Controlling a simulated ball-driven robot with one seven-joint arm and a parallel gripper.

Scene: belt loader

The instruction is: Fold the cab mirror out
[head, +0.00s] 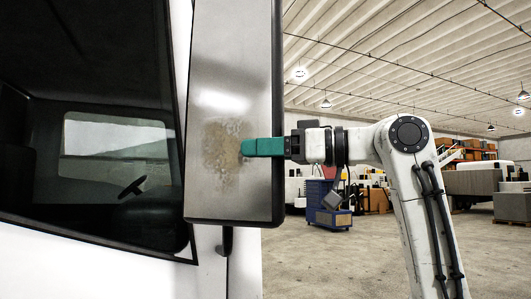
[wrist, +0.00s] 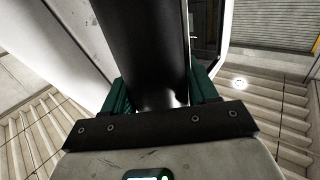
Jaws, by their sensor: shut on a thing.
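The cab mirror (head: 235,60) is a tall panel with a dark edge and a worn, smudged face. It stands beside the cab's side window in the head view. My gripper (head: 262,147) has green fingers and reaches in from the right, shut on the mirror's right edge. One finger lies over the mirror's face; the other is hidden behind it in the head view. In the wrist view the mirror (wrist: 140,40) is a dark slab running between the two green fingers.
The white cab (head: 90,255) with its dark side window (head: 100,120) is at the left, close to the mirror. A blue tool cart (head: 328,205) stands on the floor behind. Shelves with boxes are farther back.

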